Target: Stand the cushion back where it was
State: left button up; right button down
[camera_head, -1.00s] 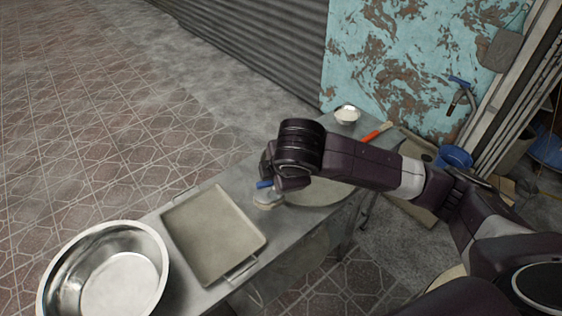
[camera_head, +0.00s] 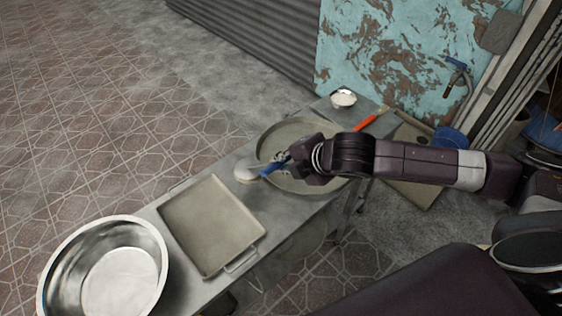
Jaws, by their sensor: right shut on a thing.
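My right gripper (camera_head: 288,161) is shut on the blue handle of a small tool with a pale, rounded head (camera_head: 247,172). The tool may be the cushion, but it is too small to be sure. Its head points left and lies over the bench, beside the round tray's left rim. I cannot tell whether the head touches the bench top. Part of the handle is hidden by the gripper. No other cushion-like thing shows. My left gripper is not in view.
A narrow grey bench (camera_head: 155,215) carries a steel bowl (camera_head: 65,268), a rectangular tray (camera_head: 210,225), a round tray (camera_head: 270,137), a small white bowl (camera_head: 343,98) and a red-handled tool (camera_head: 366,123). A blue bucket (camera_head: 450,138) stands beyond my arm. The tiled floor on the left is clear.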

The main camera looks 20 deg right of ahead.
notch_tip(320, 180, down, 7)
jog(key=b, duration=0.6)
jog(key=shift+f, duration=0.2)
jog(key=c, duration=1.9)
grip_release()
jog(key=shift+o, duration=0.7)
jog(key=shift+f, duration=0.1)
jog(key=shift+o, duration=0.9)
